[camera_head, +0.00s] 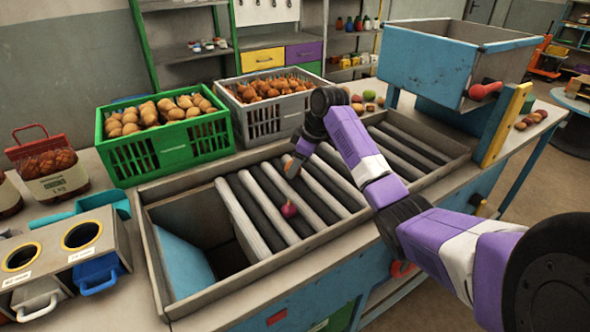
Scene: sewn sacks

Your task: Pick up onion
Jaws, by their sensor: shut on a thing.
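My gripper (297,158) points down over the middle of the roller bed (265,215). It is shut on a small orange-brown onion (289,167), which is mostly hidden by the fingers. I cannot tell whether this onion touches the rollers. A dark red-purple onion (289,209) lies on the rollers nearer to me, apart from the gripper.
A green crate (150,155) and a grey crate (262,121) of brown produce stand behind the roller bed. A blue hopper (425,62) stands at the right end. An open drop (215,245) lies left of the rollers. A two-hole box (62,262) stands front left.

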